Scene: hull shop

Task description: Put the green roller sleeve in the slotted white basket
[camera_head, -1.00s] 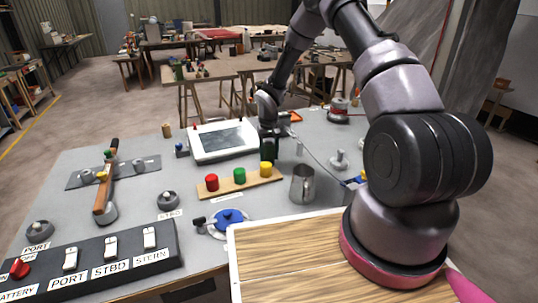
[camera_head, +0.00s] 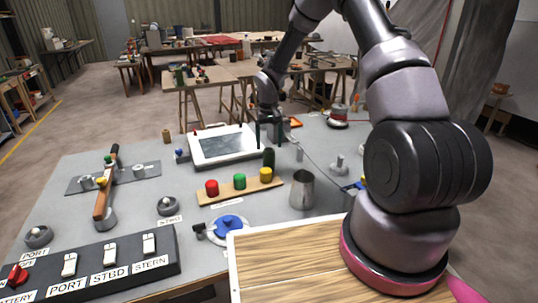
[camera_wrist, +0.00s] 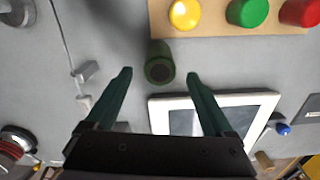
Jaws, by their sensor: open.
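The green roller sleeve (camera_head: 268,158) is a small dark green cylinder standing on the grey console top, behind the yellow button. In the wrist view the sleeve (camera_wrist: 159,62) shows its round dark end, beyond my fingertips and roughly between their lines. My gripper (camera_head: 268,143) is open and empty, just above and behind the sleeve. In the wrist view both dark green fingers of my gripper (camera_wrist: 160,73) are spread wide, with a gap to the sleeve on each side. I see no slotted white basket in these frames.
A button strip (camera_head: 224,192) with red, green and yellow buttons lies just in front of the sleeve. A white-framed screen (camera_head: 225,147) is to the left. A metal mug (camera_head: 303,190) stands to the right. A switch panel (camera_head: 90,265) fills the front left.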

